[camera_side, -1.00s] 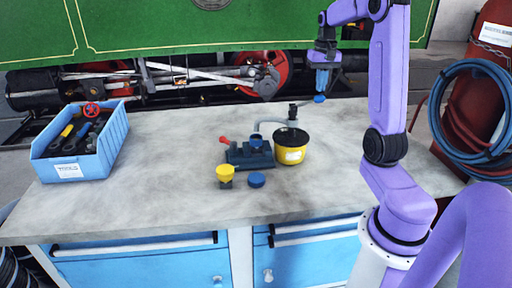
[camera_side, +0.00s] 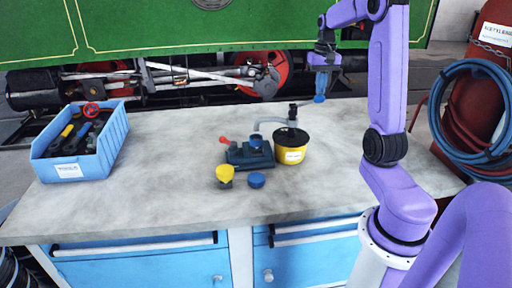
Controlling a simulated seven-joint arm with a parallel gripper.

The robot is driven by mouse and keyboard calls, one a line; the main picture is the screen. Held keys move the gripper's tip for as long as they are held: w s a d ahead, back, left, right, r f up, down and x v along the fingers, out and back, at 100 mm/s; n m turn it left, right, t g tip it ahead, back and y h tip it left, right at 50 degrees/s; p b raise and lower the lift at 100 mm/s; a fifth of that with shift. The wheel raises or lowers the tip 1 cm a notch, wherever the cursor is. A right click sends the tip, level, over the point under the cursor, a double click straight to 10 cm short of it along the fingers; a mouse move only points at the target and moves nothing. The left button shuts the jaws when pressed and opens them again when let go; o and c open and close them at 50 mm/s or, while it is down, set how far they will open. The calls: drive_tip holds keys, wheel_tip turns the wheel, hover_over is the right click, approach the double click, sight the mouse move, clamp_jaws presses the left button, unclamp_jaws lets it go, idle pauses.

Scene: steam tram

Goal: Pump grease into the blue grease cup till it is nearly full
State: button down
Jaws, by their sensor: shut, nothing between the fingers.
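The blue grease cup (camera_side: 257,142) stands on a dark blue block (camera_side: 243,155) in the middle of the bench, close to the end of a grey spout (camera_side: 268,122). The spout comes from a yellow grease pot (camera_side: 291,155) with a black lid, just right of the block. A blue knob (camera_side: 319,99), seemingly the end of the pump's lever, is up and right of the pot. My gripper (camera_side: 320,92) points down at this knob, shut with nothing between its fingers; whether it touches the knob is unclear. The grease level inside the cup cannot be made out.
A yellow-topped cup (camera_side: 225,173) and a blue disc-like cap (camera_side: 257,180) are in front of the block. A red handle (camera_side: 225,140) sticks out left of it. A blue tool bin (camera_side: 90,160) is at the left. The bench front is clear.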

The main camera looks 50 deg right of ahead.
drive_tip(key=shift+f, duration=2.85)
drive_tip(key=shift+r, duration=3.3)
wheel_tip(320, 180, up, 6)
hover_over(319, 100)
drive_tip(key=d, duration=0.2)
drive_tip(key=shift+w+a+f, duration=0.1)
drive_tip(key=shift+w+f, duration=0.05)
drive_tip(key=shift+f, duration=1.4)
drive_tip(key=shift+w+a+f, duration=0.1)
drive_tip(key=shift+w+f, duration=0.05)
drive_tip(key=shift+f, duration=1.35)
drive_tip(key=shift+f, duration=0.75)
